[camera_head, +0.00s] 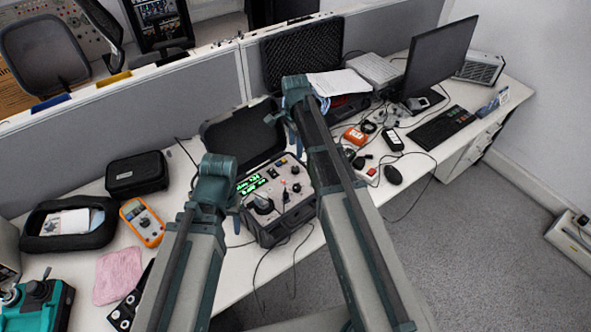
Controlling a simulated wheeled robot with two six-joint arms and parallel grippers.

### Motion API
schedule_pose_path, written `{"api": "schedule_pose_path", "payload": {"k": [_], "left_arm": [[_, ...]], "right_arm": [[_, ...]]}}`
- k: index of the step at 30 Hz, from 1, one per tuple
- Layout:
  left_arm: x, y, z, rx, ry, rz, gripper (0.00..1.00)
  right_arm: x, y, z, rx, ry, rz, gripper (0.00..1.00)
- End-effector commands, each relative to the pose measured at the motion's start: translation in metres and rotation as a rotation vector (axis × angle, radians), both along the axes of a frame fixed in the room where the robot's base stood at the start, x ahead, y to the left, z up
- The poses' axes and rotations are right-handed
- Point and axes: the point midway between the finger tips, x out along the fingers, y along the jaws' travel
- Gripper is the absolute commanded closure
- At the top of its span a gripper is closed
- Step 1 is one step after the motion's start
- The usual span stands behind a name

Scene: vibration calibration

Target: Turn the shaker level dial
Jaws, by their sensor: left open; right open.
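The shaker controller (290,208) is a dark case with its lid open, standing on the desk between my two arms. Its panel has a lit green display, several small knobs and a larger black dial (262,205) at the lower left. My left gripper (236,200) is just left of the panel, close to the display and dial; its fingers are small and partly hidden by my wrist. My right forearm covers the area right of the controller.
A black pouch (137,173), an orange multimeter (142,222) and a pink cloth (118,275) lie to the left. A monitor (440,60), a keyboard (441,128), an orange device (355,136) and loose cables lie to the right. A grey partition (130,115) stands behind.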

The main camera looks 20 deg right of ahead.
Motion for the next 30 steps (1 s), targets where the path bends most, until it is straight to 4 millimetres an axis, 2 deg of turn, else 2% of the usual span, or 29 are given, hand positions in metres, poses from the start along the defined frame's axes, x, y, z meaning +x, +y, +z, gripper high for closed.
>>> {"api": "schedule_pose_path", "payload": {"k": [1,18,23,30], "left_arm": [[0.000,0.000,-0.015,0.000,0.000,0.000,0.50],[0.000,0.000,-0.094,0.000,0.000,0.002,0.50],[0.000,0.000,-0.105,0.000,0.000,0.002,0.50],[0.000,0.000,-0.104,0.000,0.000,0.002,0.50]], "right_arm": [[0.000,0.000,-0.015,0.000,0.000,0.000,0.33],[0.000,0.000,-0.094,0.000,0.000,0.001,0.33],[0.000,0.000,-0.105,0.000,0.000,0.001,0.33],[0.000,0.000,-0.104,0.000,0.000,0.001,0.33]]}}
